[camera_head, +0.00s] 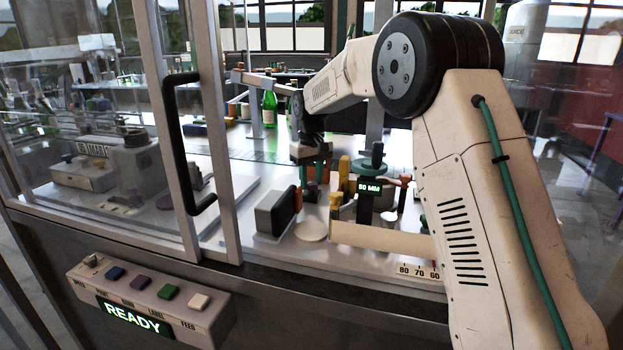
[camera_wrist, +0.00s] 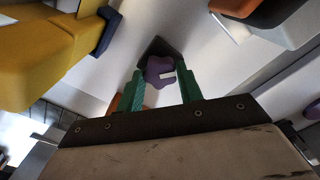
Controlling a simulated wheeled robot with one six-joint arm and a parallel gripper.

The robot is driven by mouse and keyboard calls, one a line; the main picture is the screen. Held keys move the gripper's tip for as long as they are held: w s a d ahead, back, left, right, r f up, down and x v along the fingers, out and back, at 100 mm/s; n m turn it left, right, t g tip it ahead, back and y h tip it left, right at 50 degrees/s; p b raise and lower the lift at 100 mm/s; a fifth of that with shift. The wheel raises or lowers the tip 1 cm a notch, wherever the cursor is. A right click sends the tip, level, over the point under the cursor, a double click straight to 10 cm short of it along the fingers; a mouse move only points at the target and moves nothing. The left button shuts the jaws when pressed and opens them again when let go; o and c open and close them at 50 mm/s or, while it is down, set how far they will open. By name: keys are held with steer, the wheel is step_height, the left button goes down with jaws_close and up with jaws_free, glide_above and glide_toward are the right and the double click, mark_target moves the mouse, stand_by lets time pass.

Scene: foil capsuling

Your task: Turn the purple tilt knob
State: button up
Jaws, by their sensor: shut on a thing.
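The purple tilt knob (camera_wrist: 156,72) is lobed and carries a small white pointer mark. It shows in the upper middle of the wrist view, in front of a dark block. My gripper (camera_wrist: 162,87) has green fingers, one on each side of the knob, and is shut on it. In the head view my gripper (camera_head: 314,174) reaches down over the white bench, among the small machine parts. The knob is not discernible in the head view. The contact at the fingertips is partly hidden in the wrist view.
Yellow (camera_wrist: 40,50) and orange (camera_wrist: 245,8) parts stand close on either side in the wrist view. In the head view a dark grey block (camera_head: 272,215), an "80 MM" display (camera_head: 369,187) and a glass door with a black handle (camera_head: 176,145) are nearby. A "READY" panel (camera_head: 135,317) is in front.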

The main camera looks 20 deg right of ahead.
mark_target(312, 182)
stand_by(0.3)
steer(key=o, duration=1)
steer(key=shift+r, duration=0.1)
steer(key=shift+r, duration=3.85)
